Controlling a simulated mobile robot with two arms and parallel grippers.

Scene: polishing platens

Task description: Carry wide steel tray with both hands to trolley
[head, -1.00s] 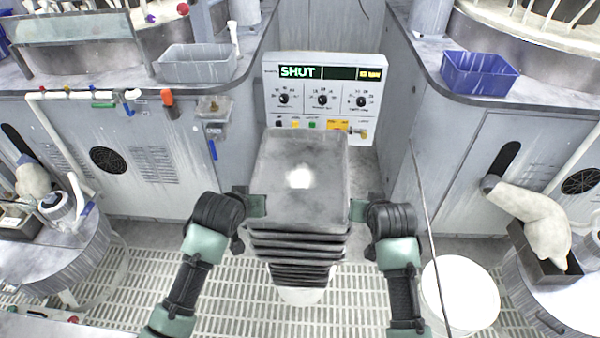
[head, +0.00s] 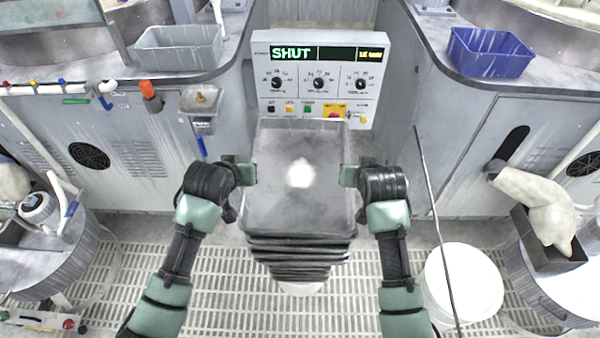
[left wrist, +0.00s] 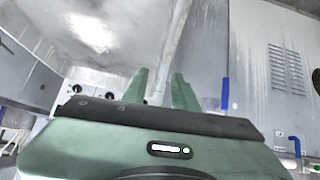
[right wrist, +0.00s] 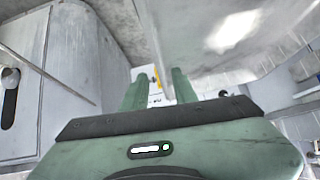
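The wide steel tray (head: 265,210), grey and stained with a bright glare spot, lies level in the middle of the head view, on top of a dark ridged stack. My left gripper (head: 246,175) is at the middle of its left rim, and my right gripper (head: 350,176) is at the middle of its right rim. In the left wrist view the fingers (left wrist: 160,88) straddle the tray wall (left wrist: 172,40). In the right wrist view the fingers (right wrist: 160,88) also straddle the wall (right wrist: 152,35), with a gap showing beside it. I cannot make out a trolley.
A control panel (head: 318,82) reading SHUT stands behind the tray. Benches on both sides carry a grey bin (head: 180,52) and a blue bin (head: 487,55). A white bucket (head: 462,292) and a thin upright rod (head: 432,205) are near my right arm. Grated floor (head: 230,295) lies in front.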

